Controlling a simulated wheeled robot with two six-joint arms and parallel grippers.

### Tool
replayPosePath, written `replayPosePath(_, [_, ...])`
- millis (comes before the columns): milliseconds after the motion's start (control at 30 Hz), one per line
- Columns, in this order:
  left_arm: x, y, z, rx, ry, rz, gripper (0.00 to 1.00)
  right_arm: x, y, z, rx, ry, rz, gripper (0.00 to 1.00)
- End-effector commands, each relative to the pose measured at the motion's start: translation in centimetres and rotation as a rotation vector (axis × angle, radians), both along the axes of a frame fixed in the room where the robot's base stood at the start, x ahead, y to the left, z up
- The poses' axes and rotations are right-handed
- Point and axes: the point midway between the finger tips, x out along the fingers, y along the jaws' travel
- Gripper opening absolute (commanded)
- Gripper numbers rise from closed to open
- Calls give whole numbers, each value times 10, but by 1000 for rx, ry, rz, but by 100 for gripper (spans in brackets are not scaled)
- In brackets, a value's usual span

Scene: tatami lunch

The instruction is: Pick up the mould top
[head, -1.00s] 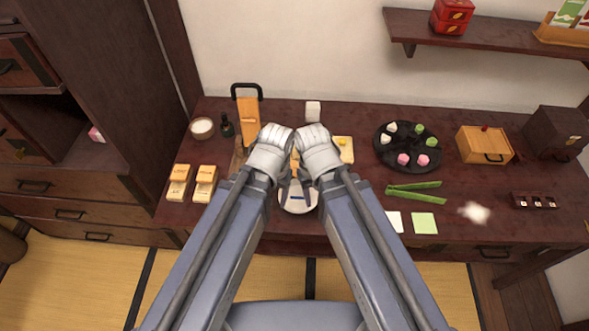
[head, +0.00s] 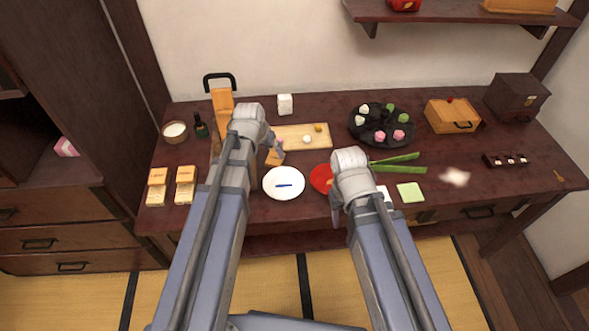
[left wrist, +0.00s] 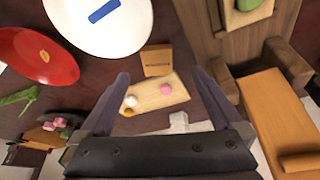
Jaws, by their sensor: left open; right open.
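A small tan wooden block (head: 275,157) with marks on its face lies behind the white plate; it may be the mould top, but I cannot be sure. It also shows in the left wrist view (left wrist: 157,60), beyond my open fingers. My left gripper (head: 274,144) is open and empty, above and close beside this block. In the left wrist view my left gripper (left wrist: 165,90) frames the cutting board, with nothing between the fingers. My right gripper (head: 337,203) is open near the table's front edge, by the red plate. My left arm hides part of the wooden stand behind it.
The white plate (head: 283,192) carries a blue strip; the red plate (head: 318,180) is beside it. A cutting board (head: 290,134) holds small balls. Tan blocks (head: 157,187) stand left. A black tray (head: 382,142) of sweets and a wooden box (head: 452,116) stand right.

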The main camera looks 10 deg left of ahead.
Motion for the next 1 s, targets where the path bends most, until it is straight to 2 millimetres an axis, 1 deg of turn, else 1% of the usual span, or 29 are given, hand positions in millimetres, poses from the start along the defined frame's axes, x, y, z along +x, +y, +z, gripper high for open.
replayPosePath(33, [5,7,-2,-2,-11,8,100,0,0,-3,0,0,0,50])
replayPosePath(167, [9,11,-1,-4,-24,13,100,0,0,-3,0,0,0,50])
replayPosePath(267, [9,11,-3,-3,-24,12,100,0,0,-5,0,0,0,50])
replayPosePath(533, [17,9,-25,-3,-23,12,100,0,0,-27,0,0,0,50])
replayPosePath(767, [19,8,-27,-3,-22,12,100,0,0,-29,0,0,0,50])
replayPosePath(867, [21,7,-33,-3,-22,12,100,0,0,-35,0,0,0,50])
replayPosePath(1000, [27,4,-48,-3,-22,11,100,0,0,-50,0,0,1,50])
